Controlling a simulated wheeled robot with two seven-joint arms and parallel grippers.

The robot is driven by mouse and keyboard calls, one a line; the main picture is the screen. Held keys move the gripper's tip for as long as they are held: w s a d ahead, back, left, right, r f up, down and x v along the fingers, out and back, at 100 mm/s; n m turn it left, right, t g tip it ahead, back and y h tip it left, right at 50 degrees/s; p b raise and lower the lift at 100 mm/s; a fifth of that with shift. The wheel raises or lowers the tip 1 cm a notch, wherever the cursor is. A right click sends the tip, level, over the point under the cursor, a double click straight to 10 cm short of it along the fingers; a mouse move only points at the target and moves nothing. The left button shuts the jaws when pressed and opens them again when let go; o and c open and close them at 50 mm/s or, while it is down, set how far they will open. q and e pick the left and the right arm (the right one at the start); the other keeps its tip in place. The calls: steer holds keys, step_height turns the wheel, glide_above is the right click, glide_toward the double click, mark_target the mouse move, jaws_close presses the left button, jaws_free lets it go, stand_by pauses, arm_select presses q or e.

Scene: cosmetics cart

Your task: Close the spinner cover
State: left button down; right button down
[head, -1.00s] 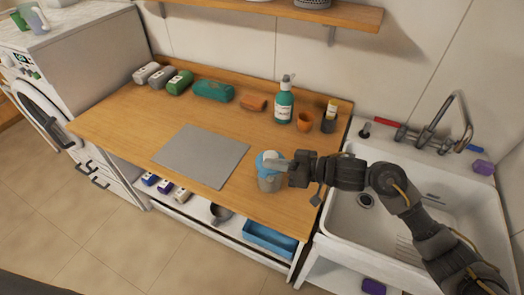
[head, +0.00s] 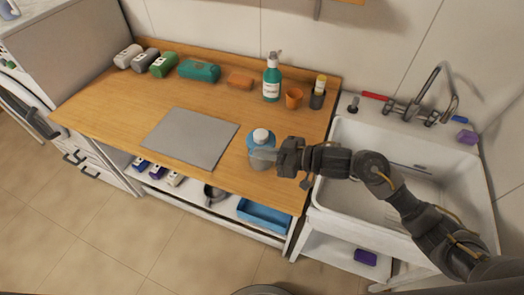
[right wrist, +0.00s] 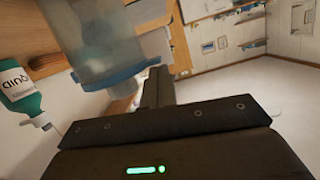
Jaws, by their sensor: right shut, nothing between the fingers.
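The spinner (head: 260,140) stands upright on the wooden counter near its front edge, right of the grey mat. It has a blue top with a round white part on it and a translucent greyish body. In the right wrist view its clear body and blue rim (right wrist: 112,76) appear close to the fingers. My right gripper (head: 266,154) is shut and empty, at the spinner's right side with its fingers overlapping the body. I cannot tell whether they touch it, or whether the cover is fully seated. My left gripper is out of view.
The teal pump bottle (head: 271,78), orange cup (head: 293,98) and dark holder (head: 317,97) stand behind the spinner. The grey mat (head: 190,138) lies to its left. The white sink (head: 345,205) is at right. Rolled towels line the back left.

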steer(key=s+d+r+p, duration=0.1)
steer(key=s+d+r, duration=0.2)
steer(key=d+r, duration=0.3)
steer(key=shift+v, duration=1.5)
steer(key=shift+w+d+f, duration=0.1)
steer(key=shift+w+f, duration=0.05)
steer(key=shift+f, duration=0.05)
